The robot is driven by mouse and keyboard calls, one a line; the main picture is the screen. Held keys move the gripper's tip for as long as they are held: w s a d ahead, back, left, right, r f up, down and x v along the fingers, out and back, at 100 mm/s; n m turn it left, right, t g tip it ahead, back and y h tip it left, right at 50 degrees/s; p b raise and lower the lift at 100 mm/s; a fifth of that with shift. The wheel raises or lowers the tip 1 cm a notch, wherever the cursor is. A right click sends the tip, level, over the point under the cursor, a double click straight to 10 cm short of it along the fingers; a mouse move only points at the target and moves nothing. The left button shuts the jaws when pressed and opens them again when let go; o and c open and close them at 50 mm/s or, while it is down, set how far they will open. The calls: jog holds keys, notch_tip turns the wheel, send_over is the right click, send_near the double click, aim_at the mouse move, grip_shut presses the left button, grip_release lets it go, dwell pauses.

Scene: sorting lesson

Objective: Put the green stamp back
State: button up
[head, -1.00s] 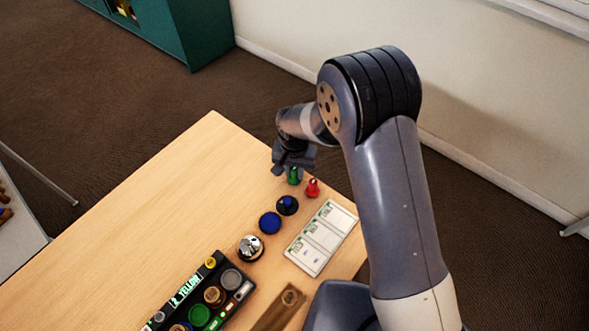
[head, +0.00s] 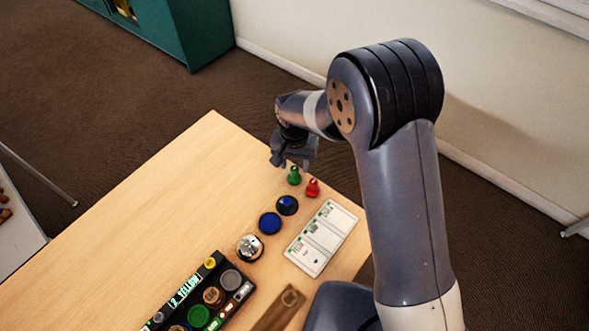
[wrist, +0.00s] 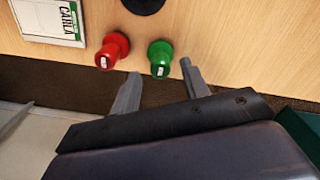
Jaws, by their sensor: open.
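The green stamp (head: 294,176) stands upright on the table near its far right edge. It also shows in the wrist view (wrist: 160,58). My gripper (head: 290,163) is open and empty, just above and behind the green stamp in the head view. In the wrist view, its two fingers (wrist: 160,76) are spread, with the green stamp beyond the gap between their tips. The red stamp (head: 312,188) stands close beside the green one, and it shows left of it in the wrist view (wrist: 112,50).
A dark round piece with a blue top (head: 287,205), a blue round pad (head: 270,223) and a silver bell (head: 250,247) stand nearby. A white card (head: 321,238) lies to their right. A black console (head: 205,300) reads "2 YELLOW". The table's left part is clear.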

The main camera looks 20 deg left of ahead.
aim_at(294, 169)
notch_tip(294, 169, up, 8)
jog(key=shift+r+b, duration=0.15)
jog(key=shift+b, duration=0.15)
